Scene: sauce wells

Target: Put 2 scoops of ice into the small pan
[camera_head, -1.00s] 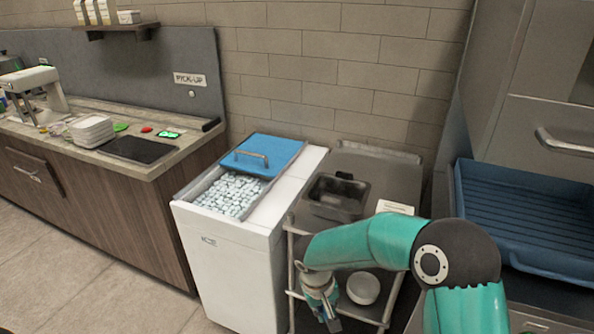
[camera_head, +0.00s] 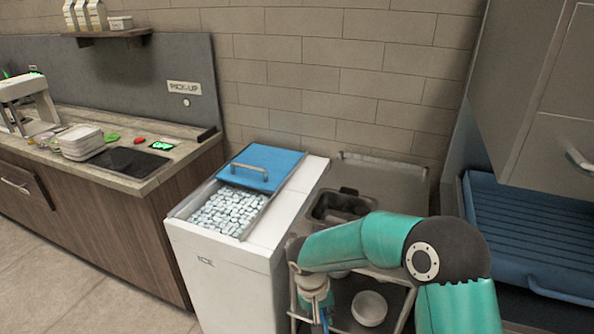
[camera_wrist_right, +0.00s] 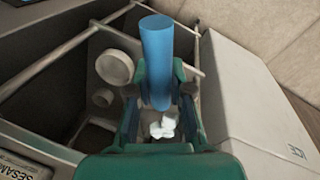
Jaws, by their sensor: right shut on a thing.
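My right gripper (camera_wrist_right: 160,112) is shut on an upright blue handle (camera_wrist_right: 156,55). White ice-like pieces (camera_wrist_right: 162,126) show below the handle; what bears them is mostly hidden by the gripper. In the head view the right gripper (camera_head: 316,298) hangs low in front of the cart, beside the ice bin, with a bit of blue under it. The white ice bin (camera_head: 222,262) has its blue lid (camera_head: 265,160) slid back, and ice cubes (camera_head: 228,211) lie in its open front. The small dark pan (camera_head: 318,210) sits on the cart top, partly behind my arm. My left gripper is not in view.
The cart (camera_head: 395,180) stands right of the bin, with a white bowl (camera_head: 369,307) on a lower level. A blue ribbed tray (camera_head: 530,225) is at the right. A counter (camera_head: 105,175) with stacked white containers (camera_head: 80,140) is at the left.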

